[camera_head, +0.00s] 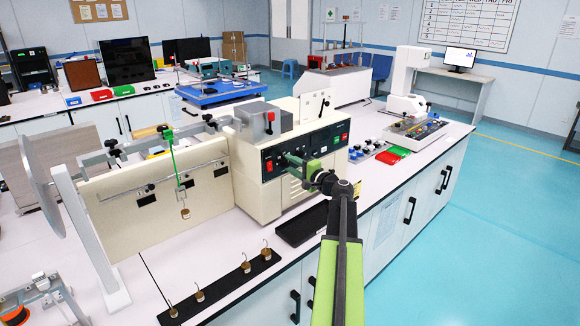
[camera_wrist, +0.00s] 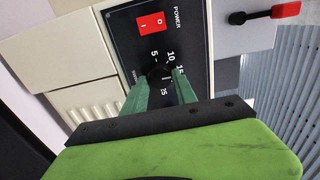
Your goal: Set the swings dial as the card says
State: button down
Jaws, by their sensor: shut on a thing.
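The cream tester (camera_head: 262,150) stands on the bench with a black control panel (camera_head: 325,142) on its front. In the wrist view the swings dial (camera_wrist: 160,74) is a dark round knob on that panel, with 5, 10, 15 and 25 readable around it. My gripper (camera_wrist: 164,78) has its two green fingers on either side of the knob, shut on it. My gripper also shows at the panel in the head view (camera_head: 291,159). The fingers cover part of the scale, and I cannot tell which number the dial points to. I cannot make out a readable card.
A red power switch (camera_wrist: 151,23) sits beside the dial, and a red-tipped lever (camera_wrist: 285,10) is farther right. A black tray (camera_head: 302,224) lies before the tester. Several hooked weights stand on a black strip (camera_head: 222,290). A pendulum frame with a large disc (camera_head: 42,185) is at left.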

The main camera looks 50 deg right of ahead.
jog(key=shift+d+r, duration=0.1)
jog(key=c, duration=1)
grip_release()
jog(key=shift+s, duration=0.2)
jog(key=s, duration=0.5)
jog(key=s+a, duration=0.1)
jog(key=s, duration=1.1)
jog(key=shift+a, duration=0.2)
